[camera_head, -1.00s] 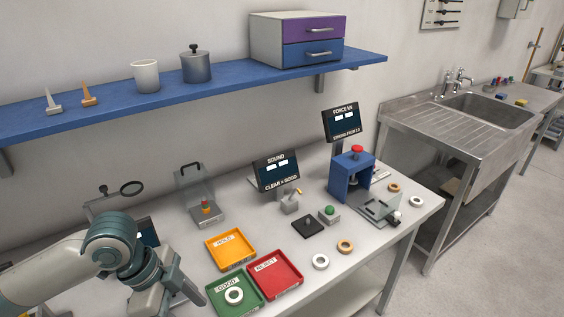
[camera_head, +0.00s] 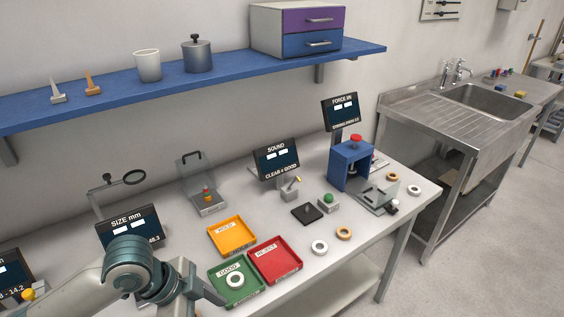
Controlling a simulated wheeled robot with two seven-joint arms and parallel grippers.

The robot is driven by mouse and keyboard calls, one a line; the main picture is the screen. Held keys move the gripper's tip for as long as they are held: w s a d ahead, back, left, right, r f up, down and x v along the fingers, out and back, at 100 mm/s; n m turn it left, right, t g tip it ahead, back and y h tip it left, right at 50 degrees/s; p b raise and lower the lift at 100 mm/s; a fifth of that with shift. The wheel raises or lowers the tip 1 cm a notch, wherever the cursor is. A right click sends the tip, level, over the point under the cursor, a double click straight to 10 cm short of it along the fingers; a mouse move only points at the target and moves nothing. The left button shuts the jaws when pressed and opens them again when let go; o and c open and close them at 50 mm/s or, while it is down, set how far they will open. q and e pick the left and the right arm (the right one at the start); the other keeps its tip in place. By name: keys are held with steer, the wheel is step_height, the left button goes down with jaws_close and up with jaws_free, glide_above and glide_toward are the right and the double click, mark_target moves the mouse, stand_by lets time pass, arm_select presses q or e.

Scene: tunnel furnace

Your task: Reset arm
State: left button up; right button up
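My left arm comes in at the bottom left. Its gripper (camera_head: 200,298) is at the bottom edge, left of the green GOOD tray (camera_head: 250,292); its fingers are mostly cut off or hidden, so I cannot tell whether it is open or shut. A white ring (camera_head: 235,280) lies in the GOOD tray. My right gripper is not in view.
The orange HOLD tray (camera_head: 232,249) and red REJECT tray (camera_head: 297,272) lie beside the green one. White (camera_head: 319,247) and orange (camera_head: 344,233) rings lie on the table. A blue press (camera_head: 350,166), SOUND display (camera_head: 276,160) and SIZE display (camera_head: 128,232) stand behind. A blue shelf (camera_head: 225,73) hangs above.

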arm_select(q)
steer(key=s+d+f+n+t, duration=0.1)
steer(key=d+f+n+t, duration=0.15)
steer(key=f, duration=0.25)
steer(key=s+a+f+n+y, duration=0.5)
steer(key=s+a+f+n, duration=0.75)
steer(key=s, duration=0.35)
step_height(320, 180, down, 30)
steer(key=s+d+m+g+b, duration=0.1)
steer(key=g+b, duration=0.1)
steer(key=s+a+f+b, duration=0.1)
steer(key=s+a+f, duration=0.2)
steer(key=s+f, duration=1.5)
steer(key=shift+f+g, duration=0.25)
steer(key=shift+g, duration=0.2)
